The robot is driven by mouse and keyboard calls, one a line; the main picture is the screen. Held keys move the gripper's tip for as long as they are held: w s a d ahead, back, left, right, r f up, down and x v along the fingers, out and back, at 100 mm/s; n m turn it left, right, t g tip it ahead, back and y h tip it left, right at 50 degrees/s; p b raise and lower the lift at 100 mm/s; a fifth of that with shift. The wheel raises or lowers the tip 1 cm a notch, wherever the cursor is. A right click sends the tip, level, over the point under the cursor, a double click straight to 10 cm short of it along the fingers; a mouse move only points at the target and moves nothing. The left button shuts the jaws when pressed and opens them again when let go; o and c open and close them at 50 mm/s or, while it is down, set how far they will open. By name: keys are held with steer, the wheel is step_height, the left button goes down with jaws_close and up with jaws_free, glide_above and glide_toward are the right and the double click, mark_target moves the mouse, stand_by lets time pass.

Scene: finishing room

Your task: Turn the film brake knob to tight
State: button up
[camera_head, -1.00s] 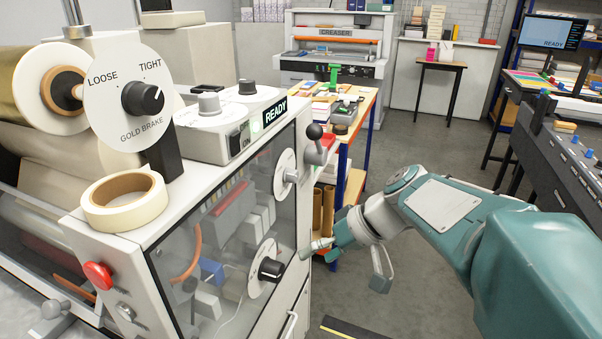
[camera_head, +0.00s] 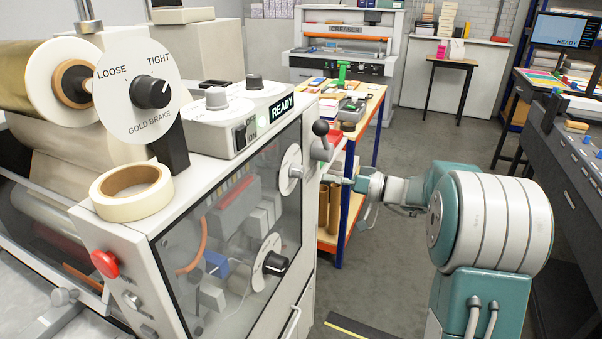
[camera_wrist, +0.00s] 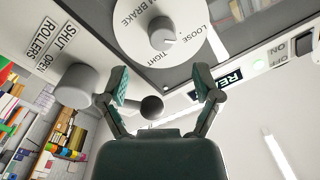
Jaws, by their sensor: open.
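The film brake dial is a white disc on the machine's glass front; it shows in the wrist view (camera_wrist: 138,28) and edge-on in the head view (camera_head: 288,182). Its grey knob (camera_wrist: 162,40) carries a white mark that seems to lie between LOOSE and TIGHT. In the head view the knob (camera_head: 297,172) is small and seen from the side. My gripper (camera_wrist: 160,83) is open and empty, its two fingers spread below the dial in the wrist view. In the head view my gripper (camera_head: 335,180) is just right of the knob; contact cannot be told.
The rollers lever's black ball (camera_wrist: 152,107) shows between my fingers in the wrist view; its lever (camera_head: 320,130) stands above the dial. A gold brake knob (camera_head: 150,92), a lower dial (camera_head: 270,263) and a red button (camera_head: 105,263) are nearby. A loaded table (camera_head: 345,200) stands behind.

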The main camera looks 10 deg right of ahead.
mark_target(303, 173)
steer(key=x, duration=0.7)
steer(key=shift+a, duration=0.2)
jaws_close()
